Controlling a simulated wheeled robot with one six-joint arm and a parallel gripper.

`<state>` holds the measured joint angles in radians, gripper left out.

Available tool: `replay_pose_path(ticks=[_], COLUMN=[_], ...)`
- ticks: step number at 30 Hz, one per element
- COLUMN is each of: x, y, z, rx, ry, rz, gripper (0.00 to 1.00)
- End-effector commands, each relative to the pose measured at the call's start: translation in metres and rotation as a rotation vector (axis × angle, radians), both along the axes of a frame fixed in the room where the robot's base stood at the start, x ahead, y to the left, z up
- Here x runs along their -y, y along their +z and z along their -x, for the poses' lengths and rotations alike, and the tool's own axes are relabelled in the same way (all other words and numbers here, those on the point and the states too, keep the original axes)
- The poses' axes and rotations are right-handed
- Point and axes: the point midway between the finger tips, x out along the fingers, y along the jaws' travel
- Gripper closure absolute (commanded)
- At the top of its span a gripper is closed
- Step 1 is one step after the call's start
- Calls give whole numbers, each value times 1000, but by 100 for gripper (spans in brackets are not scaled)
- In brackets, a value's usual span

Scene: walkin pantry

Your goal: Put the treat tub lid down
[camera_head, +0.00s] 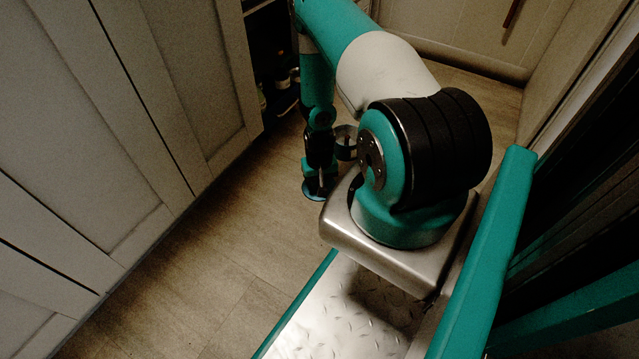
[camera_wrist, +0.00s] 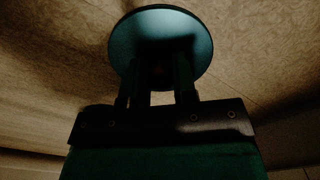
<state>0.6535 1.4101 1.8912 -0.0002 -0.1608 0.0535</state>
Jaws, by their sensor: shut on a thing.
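The treat tub lid (camera_wrist: 160,22) is a round, flat, dark teal disc at the top middle of the wrist view. My gripper (camera_wrist: 158,75) is shut on it, with the two fingers reaching up to the disc's lower middle. What the fingers grip is in deep shadow. In the head view my gripper (camera_head: 319,180) hangs low over the floor, pointing down, with the lid (camera_head: 313,195) at its tip as a small dark teal disc. The lid appears to be held above the floor. No tub can be made out in either view.
Grey panelled cabinet doors (camera_head: 160,90) line the left side. A dark open shelf (camera_head: 272,60) with small, dim items stands behind my arm. The wood-look floor (camera_head: 190,265) is clear between the cabinets and my base. A pale panelled front (camera_head: 460,35) closes off the back.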

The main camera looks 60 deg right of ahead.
Motion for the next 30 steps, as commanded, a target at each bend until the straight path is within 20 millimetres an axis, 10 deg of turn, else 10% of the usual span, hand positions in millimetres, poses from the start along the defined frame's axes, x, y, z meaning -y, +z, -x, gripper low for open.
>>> replay_pose_path(ticks=[6,7,10,20,30], x=[0,0,0,0,0], y=[-3,-2,-2,4,74], z=[0,0,0,0,0], rx=[-1,-1,-1,0,0], ry=[0,0,0,0,0], rz=[-1,-1,-1,0,0], gripper=[97,67,48,48,48])
